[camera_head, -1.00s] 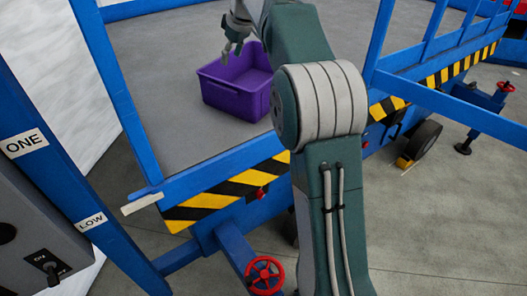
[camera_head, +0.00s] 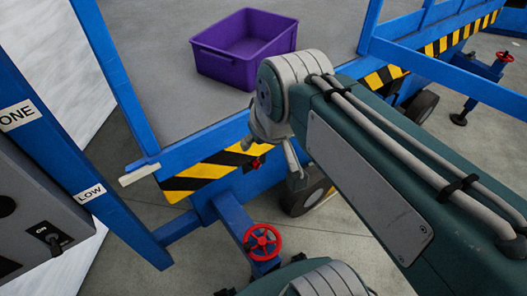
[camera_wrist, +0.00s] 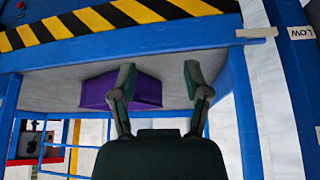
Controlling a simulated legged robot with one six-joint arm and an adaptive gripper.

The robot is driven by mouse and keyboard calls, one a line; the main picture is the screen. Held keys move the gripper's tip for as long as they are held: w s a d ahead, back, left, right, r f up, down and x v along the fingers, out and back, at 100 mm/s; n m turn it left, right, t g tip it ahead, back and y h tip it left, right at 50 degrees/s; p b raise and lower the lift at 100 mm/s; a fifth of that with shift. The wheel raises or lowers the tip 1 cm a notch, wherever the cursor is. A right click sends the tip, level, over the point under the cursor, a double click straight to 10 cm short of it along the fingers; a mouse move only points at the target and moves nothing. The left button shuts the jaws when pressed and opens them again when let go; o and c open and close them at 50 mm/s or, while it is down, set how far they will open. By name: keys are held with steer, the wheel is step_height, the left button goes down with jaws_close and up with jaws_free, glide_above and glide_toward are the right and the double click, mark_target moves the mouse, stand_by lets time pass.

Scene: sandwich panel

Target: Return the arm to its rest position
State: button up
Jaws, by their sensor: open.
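My gripper (camera_wrist: 158,82) is open, with its two fingers apart and nothing between them in the wrist view. In the head view my arm is folded back toward the body, and part of the gripper (camera_head: 294,168) hangs near the platform's front edge, mostly hidden behind the arm. The purple bin (camera_head: 226,70) stands upright on the grey platform (camera_head: 165,90), beyond the gripper and apart from it. The bin (camera_wrist: 95,92) also shows behind the fingers in the wrist view, which appears upside down.
Blue rails (camera_head: 112,75) and a black-yellow striped edge (camera_head: 205,172) bound the platform. A red handwheel (camera_head: 263,242) is below it. A grey switch box (camera_head: 35,215) stands at the left. A wheel (camera_head: 305,190) is under the platform.

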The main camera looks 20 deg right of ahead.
steer(key=shift+m, duration=0.3)
steer(key=s+f, duration=0.3)
steer(key=shift+s+f, duration=0.25)
steer(key=shift+s, duration=0.1)
